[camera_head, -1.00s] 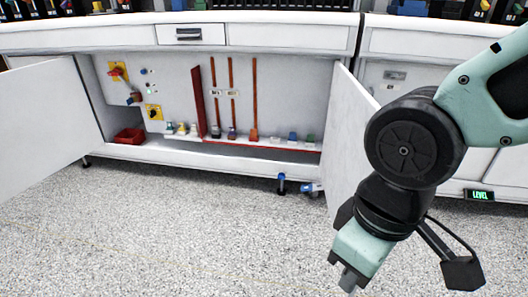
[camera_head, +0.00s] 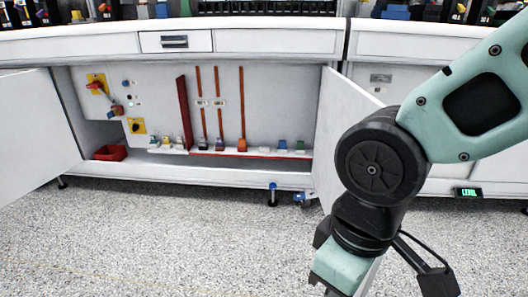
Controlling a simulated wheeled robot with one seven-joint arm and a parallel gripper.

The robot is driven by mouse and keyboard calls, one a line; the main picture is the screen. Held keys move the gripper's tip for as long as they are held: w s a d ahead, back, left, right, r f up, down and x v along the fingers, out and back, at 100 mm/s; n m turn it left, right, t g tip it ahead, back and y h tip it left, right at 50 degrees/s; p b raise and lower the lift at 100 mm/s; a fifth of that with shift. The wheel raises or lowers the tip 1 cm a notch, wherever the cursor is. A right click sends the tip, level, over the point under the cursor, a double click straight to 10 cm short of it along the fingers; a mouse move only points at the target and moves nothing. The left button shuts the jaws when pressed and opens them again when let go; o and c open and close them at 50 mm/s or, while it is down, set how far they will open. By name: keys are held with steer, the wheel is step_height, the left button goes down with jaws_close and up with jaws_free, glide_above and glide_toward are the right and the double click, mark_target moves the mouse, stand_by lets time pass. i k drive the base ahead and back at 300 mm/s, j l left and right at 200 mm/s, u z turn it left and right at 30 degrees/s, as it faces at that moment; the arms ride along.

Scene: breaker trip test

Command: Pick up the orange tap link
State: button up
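An orange piece (camera_head: 242,145), likely the orange tap link, sits at the foot of the rightmost of three thin reddish-brown vertical bars inside the open cabinet. It is small in the camera_head view, and its exact shape is hard to tell. My gripper (camera_head: 338,272) hangs low at the bottom of the picture, right of and in front of the cabinet opening, well apart from the orange piece. Its fingertips run out of the picture, so whether it is open or shut does not show.
Open doors flank the cabinet, left (camera_head: 38,125) and right (camera_head: 335,125); my arm overlaps the right one. A red bin (camera_head: 110,153) sits inside at left. Several small coloured pieces stand along the ledge. A blue-topped post (camera_head: 273,194) stands on the floor before the cabinet.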

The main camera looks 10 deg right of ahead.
mark_target(242, 141)
steer(key=i+j+u, duration=0.15)
steer(key=i+j, duration=0.2)
steer(key=i+j+u, duration=0.15)
steer(key=i+j, duration=0.15)
steer(key=i, duration=0.3)
steer(key=i+j+u, duration=0.1)
steer(key=i+j, duration=0.15)
steer(key=i, duration=0.25)
steer(key=i+j+u, duration=0.15)
steer(key=i, duration=0.35)
